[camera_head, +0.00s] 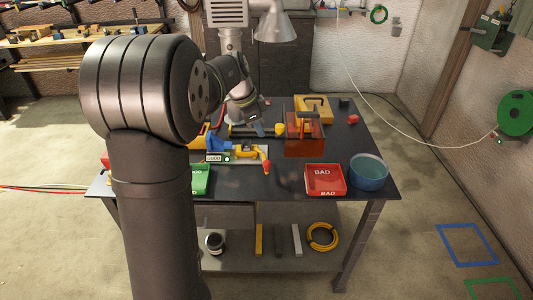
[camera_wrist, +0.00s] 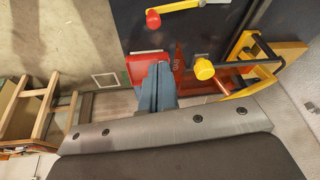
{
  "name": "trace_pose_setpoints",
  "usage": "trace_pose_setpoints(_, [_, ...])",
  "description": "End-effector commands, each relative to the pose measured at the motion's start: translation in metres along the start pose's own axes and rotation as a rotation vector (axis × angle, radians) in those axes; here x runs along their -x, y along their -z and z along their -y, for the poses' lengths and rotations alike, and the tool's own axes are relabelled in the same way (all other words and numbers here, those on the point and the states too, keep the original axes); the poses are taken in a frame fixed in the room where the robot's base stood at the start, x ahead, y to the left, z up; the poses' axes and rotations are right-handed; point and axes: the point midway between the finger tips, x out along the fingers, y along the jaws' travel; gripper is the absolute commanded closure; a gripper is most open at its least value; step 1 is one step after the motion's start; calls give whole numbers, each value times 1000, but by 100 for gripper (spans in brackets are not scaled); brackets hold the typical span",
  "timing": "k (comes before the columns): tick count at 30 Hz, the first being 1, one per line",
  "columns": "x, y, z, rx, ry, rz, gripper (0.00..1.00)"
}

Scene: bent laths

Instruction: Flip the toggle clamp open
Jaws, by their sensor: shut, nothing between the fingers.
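The toggle clamp (camera_head: 248,153) sits on a light plate near the table's front middle. It has a yellow body and a yellow lever with a red tip (camera_head: 266,166), which points toward the front right. In the wrist view the lever's red tip (camera_wrist: 152,19) shows at the top, with part of the yellow lever beside it; the rest of the clamp is cut off. My gripper (camera_head: 258,129) is behind the clamp, apart from it. Its blue-grey fingers (camera_wrist: 157,88) are shut and empty in the wrist view, with the red tip beyond them.
A yellow knob (camera_head: 281,129) on a dark rod stands close to my gripper. An orange-red box (camera_head: 303,148) and a yellow fixture (camera_head: 322,102) are to its right. A red BAD tray (camera_head: 325,190), blue bowl (camera_head: 369,174) and green tray (camera_head: 199,180) line the front.

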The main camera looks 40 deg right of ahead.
Motion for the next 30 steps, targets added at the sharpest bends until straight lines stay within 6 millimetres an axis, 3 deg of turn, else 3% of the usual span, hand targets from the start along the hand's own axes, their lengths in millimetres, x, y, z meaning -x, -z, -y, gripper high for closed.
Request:
trace_pose_setpoints(3, [-22, 0, 1, 45, -29, -6, 100])
trace_pose_setpoints(6, [-30, 0, 2, 65, -39, -10, 100])
trace_pose_setpoints(20, [-38, 0, 1, 69, -42, -10, 100])
trace_pose_setpoints(30, [-96, 0, -2, 68, -43, -8, 100])
